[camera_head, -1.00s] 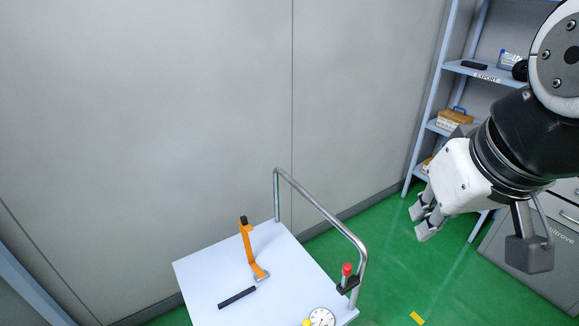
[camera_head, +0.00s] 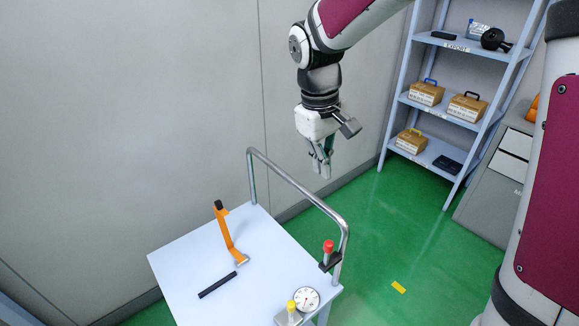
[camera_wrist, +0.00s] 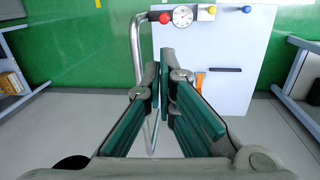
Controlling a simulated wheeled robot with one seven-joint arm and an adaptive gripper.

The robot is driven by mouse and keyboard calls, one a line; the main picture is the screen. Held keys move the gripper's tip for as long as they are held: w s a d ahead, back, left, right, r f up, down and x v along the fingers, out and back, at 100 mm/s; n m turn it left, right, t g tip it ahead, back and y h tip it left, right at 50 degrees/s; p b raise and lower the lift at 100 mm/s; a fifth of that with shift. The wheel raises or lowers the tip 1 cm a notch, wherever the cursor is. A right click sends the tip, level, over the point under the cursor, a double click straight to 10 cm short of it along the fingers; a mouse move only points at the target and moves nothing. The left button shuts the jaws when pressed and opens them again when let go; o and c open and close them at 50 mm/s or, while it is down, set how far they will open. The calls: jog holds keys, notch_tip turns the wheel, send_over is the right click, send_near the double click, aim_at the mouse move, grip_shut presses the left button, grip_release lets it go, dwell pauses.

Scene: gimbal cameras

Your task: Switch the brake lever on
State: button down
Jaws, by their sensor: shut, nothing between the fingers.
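The brake lever (camera_head: 226,232) is an orange bar with a black tip. It stands tilted on the white cart top (camera_head: 190,262), its foot on a small grey bracket. In the wrist view part of the orange lever (camera_wrist: 200,80) shows just right of the fingers. My gripper (camera_head: 321,174) hangs above and behind the cart's metal rail, to the right of the lever and clear of it. In the wrist view my gripper (camera_wrist: 166,62) has its green-padded fingers closed together at the tips with nothing between them.
A bent metal rail (camera_head: 300,193) runs along the cart's right edge. A red button (camera_head: 328,246), a round dial (camera_head: 306,299), a yellow knob (camera_head: 291,305) and a black slot (camera_head: 217,284) are on the cart. A shelf (camera_head: 437,104) with boxes stands back right.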

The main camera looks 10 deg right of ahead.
jog(key=w+a+f+n+g, duration=0.1)
jog(key=w+f, duration=0.2)
jog(key=f, duration=0.4)
jog(key=w+a+f+n+g+b, duration=0.1)
jog(key=w+f, duration=0.3)
jog(key=f, duration=0.4)
jog(key=shift+w+a, duration=0.3)
jog(key=shift+a, duration=0.4)
jog(key=shift+f, duration=0.1)
jog(key=p, duration=0.3)
send_near(327, 254)
jog(key=w+a+f, duration=0.2)
jog(key=w+f, duration=0.2)
jog(key=f, duration=0.1)
jog(key=shift+s+d+f+p, duration=0.15)
jog(key=shift+s+d+p, duration=0.2)
jog(key=shift+s+d, duration=0.2)
